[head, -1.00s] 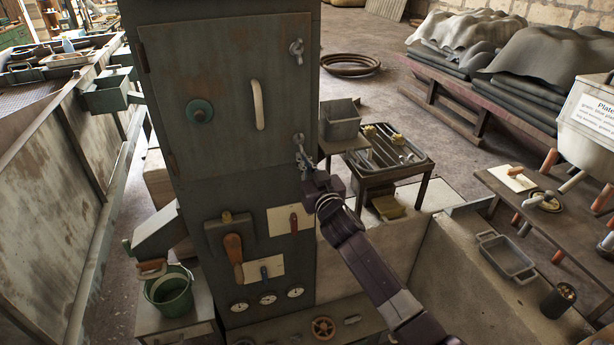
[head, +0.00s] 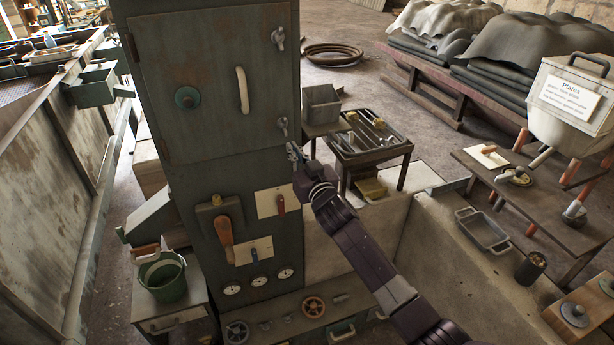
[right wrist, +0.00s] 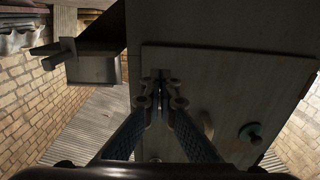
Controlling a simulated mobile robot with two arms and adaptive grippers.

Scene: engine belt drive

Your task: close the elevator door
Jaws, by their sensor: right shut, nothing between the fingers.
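The elevator door (head: 213,95) is a worn grey-green panel on the front of a tall cabinet. It looks flat against the cabinet, with no visible gap. It has a pale upright handle (head: 242,90), a teal round knob (head: 187,97), and two metal latches on its right edge, an upper latch (head: 279,38) and a lower latch (head: 283,127). My right gripper (head: 293,150) is just below and right of the lower latch, shut and empty. In the right wrist view its closed fingertips (right wrist: 161,82) are in front of the door (right wrist: 215,75). My left gripper is out of view.
Below the door are an orange-handled lever (head: 224,238), gauges and handwheels on the cabinet front. A grey bin (head: 322,108) and a tool table (head: 375,150) stand just right of the cabinet. A green bucket (head: 163,278) stands at lower left.

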